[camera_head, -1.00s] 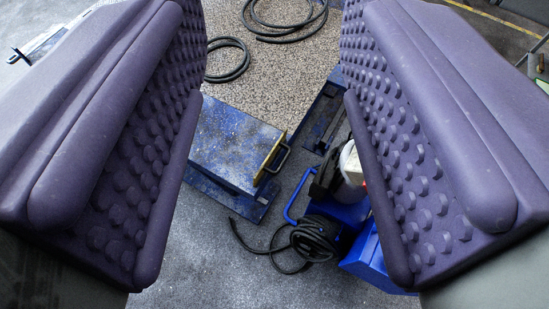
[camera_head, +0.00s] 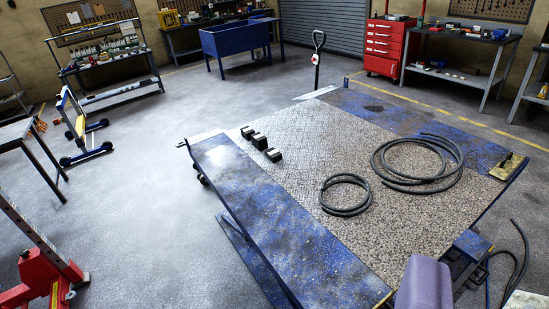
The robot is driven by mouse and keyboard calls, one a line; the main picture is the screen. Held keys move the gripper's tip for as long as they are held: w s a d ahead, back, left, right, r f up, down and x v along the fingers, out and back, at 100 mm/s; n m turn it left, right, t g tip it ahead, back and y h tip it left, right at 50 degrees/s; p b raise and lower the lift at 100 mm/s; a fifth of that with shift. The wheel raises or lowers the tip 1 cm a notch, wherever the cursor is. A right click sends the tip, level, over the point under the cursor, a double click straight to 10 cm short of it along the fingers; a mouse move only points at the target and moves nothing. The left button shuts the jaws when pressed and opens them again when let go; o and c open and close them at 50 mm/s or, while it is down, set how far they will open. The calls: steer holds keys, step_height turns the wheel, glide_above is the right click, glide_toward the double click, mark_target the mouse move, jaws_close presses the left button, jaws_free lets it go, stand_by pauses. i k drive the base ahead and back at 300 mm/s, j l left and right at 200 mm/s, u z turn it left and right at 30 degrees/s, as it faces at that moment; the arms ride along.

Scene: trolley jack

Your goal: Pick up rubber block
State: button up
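Several small dark blocks, which look like the rubber blocks, sit in a short diagonal row on the patterned surface of a low blue platform. They are a far block (camera_head: 247,131), a middle block (camera_head: 259,141) and a near block (camera_head: 273,155). Nothing covers them. Only a purple padded part of my gripper (camera_head: 425,286) shows, at the bottom right edge of the view. It is well apart from the blocks, and its opening is out of view.
Two black hose coils, a smaller one (camera_head: 346,194) and a larger one (camera_head: 417,162), lie on the blue-edged platform (camera_head: 265,230) right of the blocks. A red jack stand (camera_head: 42,262) is at lower left. A red cabinet (camera_head: 389,46) and benches line the back.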

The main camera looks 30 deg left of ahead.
mark_target(246, 132)
steer(key=i+j+u, duration=0.35)
steer(key=i, duration=0.2)
steer(key=i+u, duration=0.3)
steer(key=i, duration=0.2)
steer(key=i+u, duration=0.35)
steer(key=i, duration=0.2)
